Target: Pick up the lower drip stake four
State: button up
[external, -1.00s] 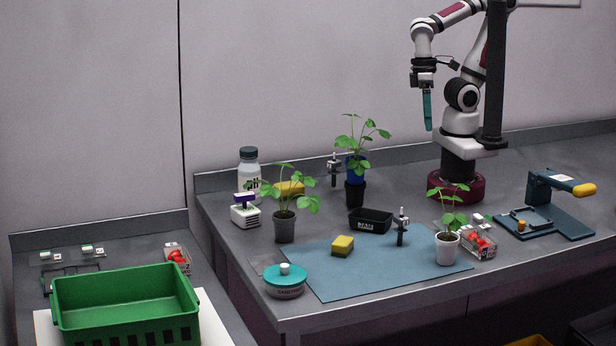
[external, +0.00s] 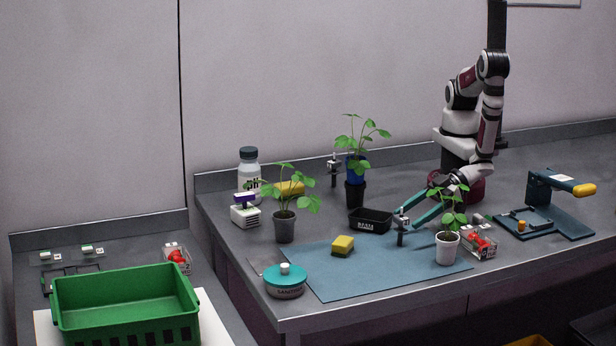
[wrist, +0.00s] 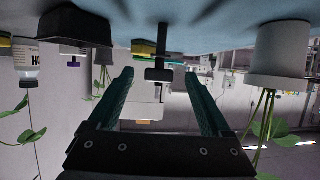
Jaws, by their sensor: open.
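The lower drip stake (external: 401,231), a dark post with a pale clip at its top, stands upright on the blue mat (external: 345,281). My gripper (external: 407,217) is low over the mat, reaching in from the right with its teal fingers apart at the stake. In the wrist view the picture is upside down, and the stake (wrist: 158,62) shows between the open fingertips (wrist: 160,75). I cannot tell whether either finger touches it. A second, similar stake (external: 334,171) stands farther back by the wall.
A white-potted plant (external: 447,248) stands close to the right of my fingers. A clear box of red berries (external: 479,243) is at right. The front of the mat is free.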

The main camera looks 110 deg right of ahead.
aim_at(398, 225)
jog(key=x, duration=0.7)
grip_shut()
